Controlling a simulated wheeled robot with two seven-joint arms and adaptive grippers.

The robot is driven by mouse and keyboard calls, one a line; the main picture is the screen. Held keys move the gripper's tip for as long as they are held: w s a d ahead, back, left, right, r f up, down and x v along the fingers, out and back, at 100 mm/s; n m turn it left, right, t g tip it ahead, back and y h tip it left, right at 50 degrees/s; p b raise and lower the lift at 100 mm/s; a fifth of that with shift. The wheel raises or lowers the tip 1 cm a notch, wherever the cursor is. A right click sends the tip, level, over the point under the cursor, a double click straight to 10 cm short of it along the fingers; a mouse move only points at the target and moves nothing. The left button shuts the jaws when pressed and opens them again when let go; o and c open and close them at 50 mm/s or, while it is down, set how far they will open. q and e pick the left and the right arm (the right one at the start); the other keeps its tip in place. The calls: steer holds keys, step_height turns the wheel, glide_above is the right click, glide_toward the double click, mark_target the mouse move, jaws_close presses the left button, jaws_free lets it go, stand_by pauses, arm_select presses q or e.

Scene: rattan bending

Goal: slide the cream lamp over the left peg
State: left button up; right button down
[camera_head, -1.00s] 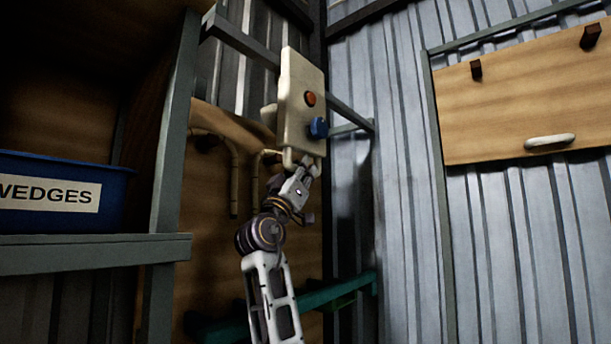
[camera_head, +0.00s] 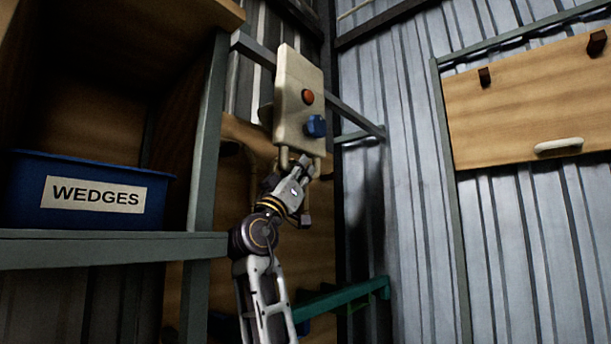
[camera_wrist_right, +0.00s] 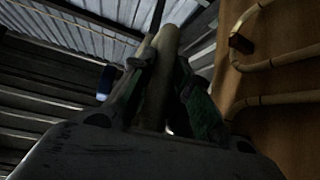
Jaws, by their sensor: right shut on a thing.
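The cream lamp (camera_head: 299,105) looks like an upright, slightly tilted flat panel with a red round part and a blue knob on its front. My right gripper (camera_head: 299,163) is shut on a cream bar at its lower end and holds it up. In the right wrist view the cream bar (camera_wrist_right: 158,90) lies between the fingers. The left peg (camera_head: 485,77) is a short dark block high on the wooden board at right; the lamp is well apart from it, to its left. The lamp's back is mostly hidden. My left gripper is not in view.
The wooden board (camera_head: 530,115) also carries a right peg (camera_head: 597,42) and a cream handle-like piece (camera_head: 558,145). A blue WEDGES bin (camera_head: 30,190) stands on the left shelf (camera_head: 100,250). Bent cream rods (camera_wrist_right: 270,62) hang near the right wrist. Corrugated wall (camera_head: 405,150) lies between lamp and board.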

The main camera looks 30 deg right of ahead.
steer(key=shift+s+a, duration=0.2)
steer(key=shift+a, duration=0.25)
steer(key=c, duration=1.6)
jaws_free()
steer(key=shift+o, duration=1.4)
steer(key=shift+a, duration=0.1)
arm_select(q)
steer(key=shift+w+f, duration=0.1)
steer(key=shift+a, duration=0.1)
arm_select(e)
steer(key=shift+r, duration=0.15)
